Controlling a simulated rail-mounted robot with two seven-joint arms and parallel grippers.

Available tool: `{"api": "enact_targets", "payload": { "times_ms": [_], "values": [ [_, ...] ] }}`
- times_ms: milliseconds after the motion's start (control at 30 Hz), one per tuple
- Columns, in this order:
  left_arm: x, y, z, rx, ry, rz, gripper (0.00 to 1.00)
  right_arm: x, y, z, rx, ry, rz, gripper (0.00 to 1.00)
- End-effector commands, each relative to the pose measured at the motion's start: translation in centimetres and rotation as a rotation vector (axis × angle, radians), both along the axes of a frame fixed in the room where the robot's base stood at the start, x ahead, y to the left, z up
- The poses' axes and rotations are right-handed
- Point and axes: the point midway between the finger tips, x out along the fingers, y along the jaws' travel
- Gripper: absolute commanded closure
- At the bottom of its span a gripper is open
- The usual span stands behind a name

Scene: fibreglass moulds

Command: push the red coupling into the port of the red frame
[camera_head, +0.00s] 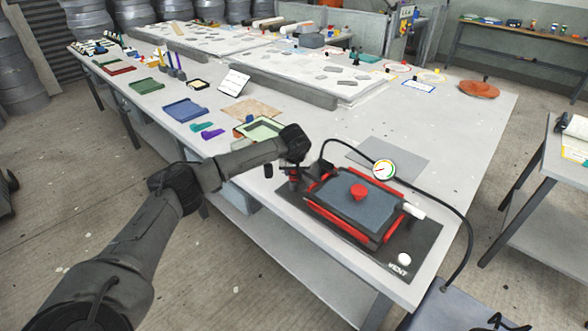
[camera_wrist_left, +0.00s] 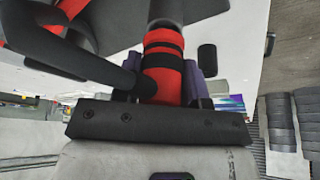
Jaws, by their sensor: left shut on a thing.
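The red coupling (camera_wrist_left: 163,72) has black bands and fills the middle of the left wrist view. My left gripper (camera_head: 293,176) is shut on it at the left corner of the red frame (camera_head: 333,223). The coupling shows only as a small red piece (camera_head: 293,186) under the gripper in the head view. The frame lies around a blue-grey slab with a red knob (camera_head: 358,192) on top. The port is hidden, and I cannot tell whether the coupling touches it. My right gripper is not in view.
The frame lies on a black mat (camera_head: 425,232) marked VENT near the table's front corner. A black hose (camera_head: 440,188) runs by a round gauge (camera_head: 383,169) and down off the table's right side. A grey sheet (camera_head: 405,152) lies behind.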

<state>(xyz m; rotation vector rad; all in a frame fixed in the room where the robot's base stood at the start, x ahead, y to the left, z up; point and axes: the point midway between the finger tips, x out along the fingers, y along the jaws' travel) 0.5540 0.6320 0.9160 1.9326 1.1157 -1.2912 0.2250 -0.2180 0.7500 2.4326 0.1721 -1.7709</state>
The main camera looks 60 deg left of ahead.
Motion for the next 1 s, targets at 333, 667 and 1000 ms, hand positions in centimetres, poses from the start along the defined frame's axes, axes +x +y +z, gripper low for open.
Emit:
{"api": "enact_targets", "payload": {
  "times_ms": [333,667,1000],
  "values": [
    [0.03,0.02,0.05,0.0,0.0,0.001,0.86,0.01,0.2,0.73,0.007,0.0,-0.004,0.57],
    [0.04,0.0,0.0,0.0,0.0,0.0,0.86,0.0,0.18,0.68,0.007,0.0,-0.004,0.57],
    [0.04,0.0,0.05,0.0,0.0,0.0,0.86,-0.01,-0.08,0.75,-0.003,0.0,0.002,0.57]
  ]
}}
